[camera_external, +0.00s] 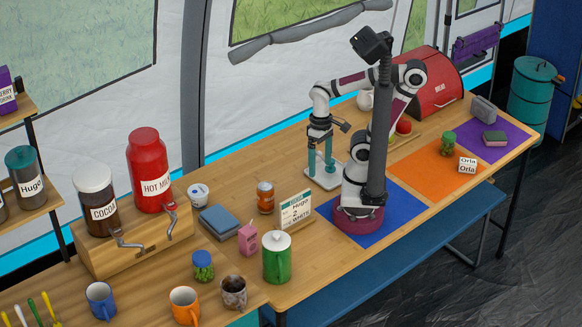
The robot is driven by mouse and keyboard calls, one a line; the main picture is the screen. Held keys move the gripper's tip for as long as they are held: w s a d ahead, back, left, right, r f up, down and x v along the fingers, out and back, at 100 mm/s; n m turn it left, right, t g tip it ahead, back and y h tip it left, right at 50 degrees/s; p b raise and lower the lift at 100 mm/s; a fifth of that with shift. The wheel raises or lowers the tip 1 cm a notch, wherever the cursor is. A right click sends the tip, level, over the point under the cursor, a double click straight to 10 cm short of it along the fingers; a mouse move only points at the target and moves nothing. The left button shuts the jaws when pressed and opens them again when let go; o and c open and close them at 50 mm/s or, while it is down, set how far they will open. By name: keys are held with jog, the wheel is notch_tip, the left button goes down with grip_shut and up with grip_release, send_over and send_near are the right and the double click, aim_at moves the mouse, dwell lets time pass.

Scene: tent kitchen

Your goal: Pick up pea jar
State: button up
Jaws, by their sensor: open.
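A small jar with green contents and a blue lid (203,266) stands upright at the front left of the wooden table. Another small green jar (447,143) stands on the orange mat at the right. I cannot tell which of the two holds peas, as no label on them is readable. My gripper (320,171) points down at the middle of the table with its two teal fingers apart and nothing between them. It is over a small white plate (328,182), far from the blue-lidded jar and also apart from the jar on the orange mat.
Mugs (233,293) stand in front of that jar. A red bread bin (425,80) is at the back right.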

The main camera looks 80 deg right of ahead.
jog(key=w+f+n+t+h, duration=0.2)
jog(key=w+n+t, duration=0.3)
jog(key=w, duration=1.1)
jog(key=n+t+y, duration=0.2)
jog(key=n+y, duration=0.8)
jog(key=n, duration=0.2)
send_near(197, 266)
jog(key=x, duration=1)
jog(key=shift+w+f, duration=0.25)
jog(key=shift+f, duration=0.1)
grip_shut()
